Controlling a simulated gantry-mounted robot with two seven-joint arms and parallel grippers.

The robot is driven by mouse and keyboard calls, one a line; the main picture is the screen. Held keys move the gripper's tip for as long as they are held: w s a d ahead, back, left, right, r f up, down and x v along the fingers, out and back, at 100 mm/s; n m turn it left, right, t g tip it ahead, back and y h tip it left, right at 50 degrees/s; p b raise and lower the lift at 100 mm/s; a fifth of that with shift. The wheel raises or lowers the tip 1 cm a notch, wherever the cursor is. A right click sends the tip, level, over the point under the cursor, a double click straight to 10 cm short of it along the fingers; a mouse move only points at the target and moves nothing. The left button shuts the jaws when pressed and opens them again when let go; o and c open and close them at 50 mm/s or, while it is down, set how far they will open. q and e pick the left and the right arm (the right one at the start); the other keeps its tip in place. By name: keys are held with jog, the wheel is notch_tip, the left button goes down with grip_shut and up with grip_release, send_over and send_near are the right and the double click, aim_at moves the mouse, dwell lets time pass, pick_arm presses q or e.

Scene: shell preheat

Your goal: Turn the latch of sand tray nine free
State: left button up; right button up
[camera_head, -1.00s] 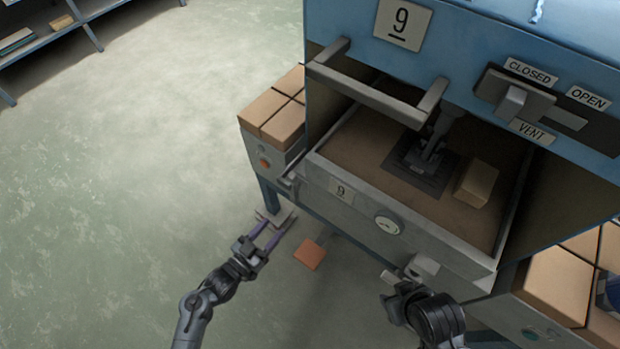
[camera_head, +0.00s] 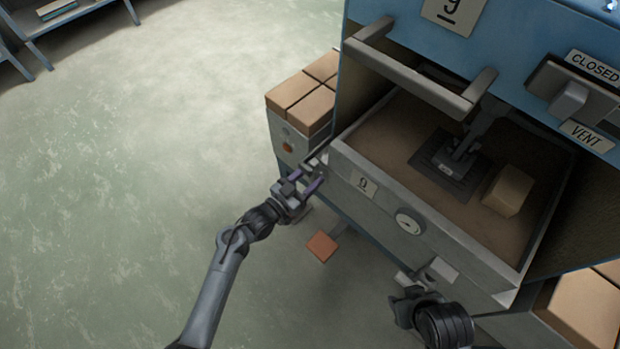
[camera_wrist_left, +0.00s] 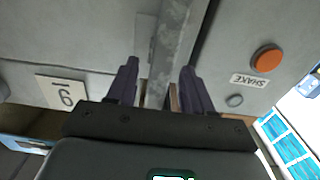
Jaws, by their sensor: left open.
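Sand tray nine (camera_head: 392,205) is a grey drawer of brown sand with a "9" label (camera_head: 363,184) and a round dial (camera_head: 409,222) on its front. A small grey fitting (camera_head: 314,166), which looks like its latch, is at the tray's left front corner. My left gripper (camera_head: 309,180) is open at that corner. In the left wrist view its purple fingers (camera_wrist_left: 160,70) stand either side of a grey metal bar (camera_wrist_left: 172,45); I cannot tell whether they touch it. My right gripper (camera_head: 416,292) is below the tray's right front, its fingers unclear.
A metal handle bar (camera_head: 408,75) spans the blue oven's opening above the tray. A dark tool (camera_head: 450,160) and a tan block (camera_head: 508,190) rest on the sand. Tan bricks (camera_head: 303,97) stand left. An orange pedal (camera_head: 322,247) is near the floor.

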pick_arm(q)
jog(key=shift+w+d, duration=0.25)
grip_shut()
jog(key=shift+a, duration=0.1)
dwell(0.3)
